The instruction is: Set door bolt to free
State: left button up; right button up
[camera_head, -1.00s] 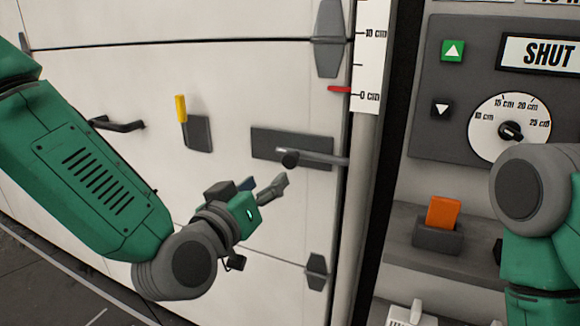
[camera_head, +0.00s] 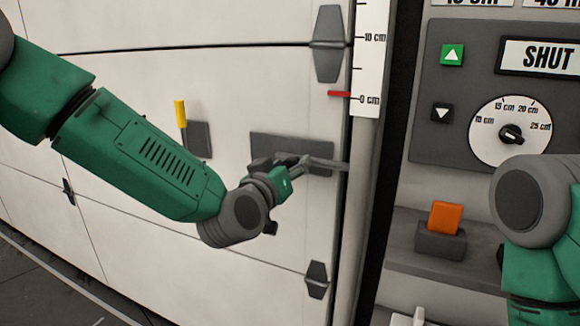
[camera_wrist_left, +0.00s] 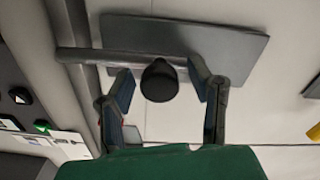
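The door bolt is a grey rod (camera_head: 328,163) on a dark grey plate (camera_head: 265,142), low on the white door. The rod reaches right to the door's edge by the post. In the left wrist view the rod (camera_wrist_left: 85,56), plate (camera_wrist_left: 220,40) and round dark knob (camera_wrist_left: 159,82) show clearly. My left gripper (camera_head: 293,166) is at the bolt and hides the knob in the head view. In the left wrist view its open fingers (camera_wrist_left: 160,73) stand on either side of the knob, with gaps visible on both sides. My right gripper is out of view.
A yellow-handled lever (camera_head: 181,113) is on the door left of the bolt. Dark hinges (camera_head: 328,45) sit near the door's right edge. Right of the post (camera_head: 356,190) are a SHUT panel (camera_head: 470,60) with a dial and an orange block (camera_head: 444,217) in a holder.

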pick_arm(q)
grip_shut()
jog(key=a, duration=0.1)
jog(key=w+a, duration=0.1)
jog(key=a, duration=0.1)
jog(key=w+a, duration=0.1)
jog(key=a, duration=0.1)
jog(key=shift+p, duration=0.35)
jog(key=shift+o, duration=1.3)
grip_release()
jog(key=shift+a, duration=0.25)
jog(key=shift+s, duration=0.1)
jog(key=v, duration=1.1)
jog(key=shift+s+a, duration=0.3)
jog(key=shift+s, duration=0.05)
